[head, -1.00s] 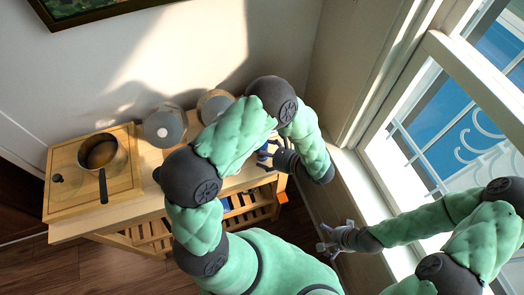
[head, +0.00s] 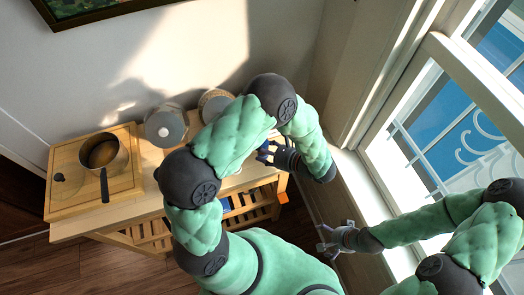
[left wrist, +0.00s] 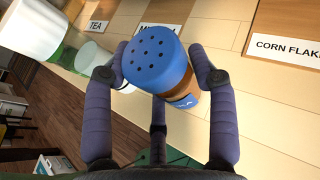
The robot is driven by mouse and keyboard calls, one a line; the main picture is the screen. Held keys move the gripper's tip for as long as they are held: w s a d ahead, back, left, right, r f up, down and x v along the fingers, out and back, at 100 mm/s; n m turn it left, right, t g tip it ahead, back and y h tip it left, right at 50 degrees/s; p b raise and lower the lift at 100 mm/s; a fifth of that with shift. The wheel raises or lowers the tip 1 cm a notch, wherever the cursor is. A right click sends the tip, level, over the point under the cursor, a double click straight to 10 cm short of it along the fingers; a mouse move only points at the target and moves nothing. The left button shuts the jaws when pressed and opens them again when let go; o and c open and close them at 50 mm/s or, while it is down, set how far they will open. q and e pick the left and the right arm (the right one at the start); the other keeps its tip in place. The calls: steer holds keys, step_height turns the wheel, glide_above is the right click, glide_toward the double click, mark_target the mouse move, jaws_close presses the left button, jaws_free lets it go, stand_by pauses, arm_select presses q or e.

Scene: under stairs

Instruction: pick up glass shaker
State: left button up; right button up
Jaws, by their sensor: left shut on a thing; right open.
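The glass shaker (left wrist: 155,62) has a blue lid with several holes and a brownish body below it; the lid faces the left wrist camera. My left gripper (left wrist: 158,75) is shut around it, with fingers on both sides. In the head view my left gripper (head: 270,153) is over the right end of the wooden table (head: 128,215). The shaker is mostly hidden there by my arm. My right gripper (head: 326,240) is open and empty, below the window at the right.
A pot (head: 102,154) stands on a wooden board at the table's left end. Two round lidded jars (head: 165,128) stand at the back. The left wrist view shows a white container (left wrist: 35,25), a clear glass (left wrist: 92,57) and a "CORN FLAKES" label (left wrist: 288,48). The window wall is close at right.

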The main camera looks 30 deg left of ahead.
arm_select(q)
steer(key=s+d+r+p, duration=0.2)
steer(key=s+d+r, duration=0.7)
steer(key=s+r, duration=0.1)
steer(key=shift+s+d+r, duration=0.15)
steer(key=shift+s+r, duration=0.15)
steer(key=shift+r, duration=0.5)
